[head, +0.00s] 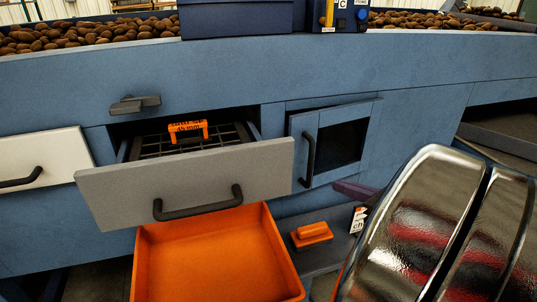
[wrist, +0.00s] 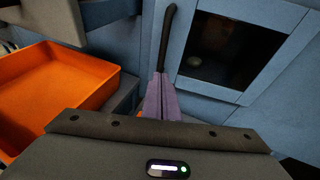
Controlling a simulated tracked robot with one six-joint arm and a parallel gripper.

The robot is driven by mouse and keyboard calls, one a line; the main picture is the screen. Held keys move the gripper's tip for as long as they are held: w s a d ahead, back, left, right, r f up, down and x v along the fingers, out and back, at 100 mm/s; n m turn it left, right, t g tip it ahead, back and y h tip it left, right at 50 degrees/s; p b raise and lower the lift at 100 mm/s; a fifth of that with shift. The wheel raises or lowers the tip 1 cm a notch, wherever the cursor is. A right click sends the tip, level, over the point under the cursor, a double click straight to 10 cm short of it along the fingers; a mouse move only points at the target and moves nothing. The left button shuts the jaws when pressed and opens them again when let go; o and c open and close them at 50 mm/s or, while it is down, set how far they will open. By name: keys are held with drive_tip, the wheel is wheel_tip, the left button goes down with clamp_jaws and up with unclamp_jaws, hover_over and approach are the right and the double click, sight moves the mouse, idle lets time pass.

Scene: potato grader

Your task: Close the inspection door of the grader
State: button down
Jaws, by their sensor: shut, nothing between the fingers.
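The inspection door (head: 365,140) is a blue panel with a dark window and a black vertical handle (head: 308,160) on its left side. It looks slightly ajar in the head view, but how far is hard to tell. The door also shows in the wrist view (wrist: 285,62), with its handle (wrist: 167,40) just beyond my fingertips. My gripper (wrist: 160,78) has purple fingers, shut and empty, near the handle's lower end. Whether they touch it is unclear. In the head view my gripper (head: 342,187) is just below the door, partly hidden by my arm.
A grey-fronted drawer (head: 190,180) stands open left of the door, with an orange-handled screen (head: 188,128) inside. An orange tray (head: 210,250) is below it. An orange-handled object (head: 312,232) lies on a dark ledge. Potatoes (head: 80,33) lie on top of the grader.

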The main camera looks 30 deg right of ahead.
sight(311, 173)
drive_tip(key=shift+r+x, duration=0.2)
drive_tip(key=shift+x, duration=1.1)
drive_tip(key=shift+r+x, duration=0.2)
drive_tip(key=shift+x, duration=1.1)
drive_tip(key=shift+r+x, duration=0.15)
drive_tip(key=shift+x, duration=1.15)
drive_tip(key=shift+w, duration=0.15)
drive_tip(key=shift+d, duration=0.1)
